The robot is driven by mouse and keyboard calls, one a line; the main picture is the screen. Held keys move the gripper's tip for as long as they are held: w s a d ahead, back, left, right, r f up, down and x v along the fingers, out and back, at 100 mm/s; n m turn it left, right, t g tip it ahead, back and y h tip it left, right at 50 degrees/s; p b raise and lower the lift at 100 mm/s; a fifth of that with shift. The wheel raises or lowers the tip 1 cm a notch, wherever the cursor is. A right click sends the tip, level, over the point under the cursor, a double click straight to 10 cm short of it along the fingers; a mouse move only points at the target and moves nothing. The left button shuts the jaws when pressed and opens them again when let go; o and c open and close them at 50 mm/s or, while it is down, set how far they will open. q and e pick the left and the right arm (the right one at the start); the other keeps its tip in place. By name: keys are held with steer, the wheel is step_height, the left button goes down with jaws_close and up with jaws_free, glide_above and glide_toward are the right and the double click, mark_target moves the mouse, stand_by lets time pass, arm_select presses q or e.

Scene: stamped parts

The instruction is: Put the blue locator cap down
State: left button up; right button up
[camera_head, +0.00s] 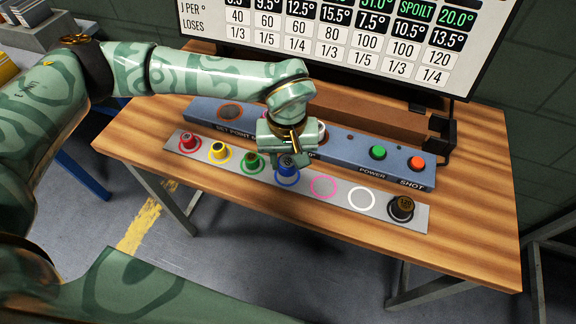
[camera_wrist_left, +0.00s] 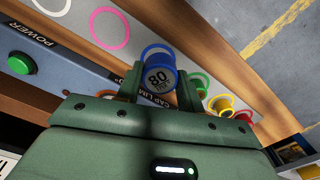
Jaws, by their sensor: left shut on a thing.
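The blue locator cap (camera_head: 287,162) has a dark top marked 80, seen in the left wrist view (camera_wrist_left: 159,78). My left gripper (camera_head: 287,152) is shut on it, with one finger on each side in the wrist view (camera_wrist_left: 160,88). The cap is over or in the blue ring (camera_head: 289,182) on the pale grey strip (camera_head: 236,174). The ring's edge shows beyond the cap in the wrist view (camera_wrist_left: 157,49). Whether the cap's base touches the strip I cannot tell. My right gripper is not in view.
Red (camera_head: 188,142), yellow (camera_head: 219,152) and green (camera_head: 250,161) caps stand left of the blue one. A pink ring (camera_head: 323,187) and white ring (camera_head: 362,198) are empty; a dark cap (camera_head: 401,207) stands at the right end. Behind is a blue-grey panel (camera_head: 345,150) with buttons.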

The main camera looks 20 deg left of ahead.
mark_target(287, 166)
arm_select(q)
steer(key=shift+w+a+f, duration=0.15)
steer(key=shift+w+f, duration=0.3)
steer(key=shift+f, duration=0.15)
steer(key=f, duration=0.1)
steer(key=f+b, duration=0.1)
steer(key=f, duration=0.2)
steer(key=shift+w+a+b, duration=0.15)
steer(key=shift+w+b, duration=0.15)
steer(key=shift+w, duration=0.05)
steer(key=shift+r, duration=0.15)
steer(key=o, duration=1)
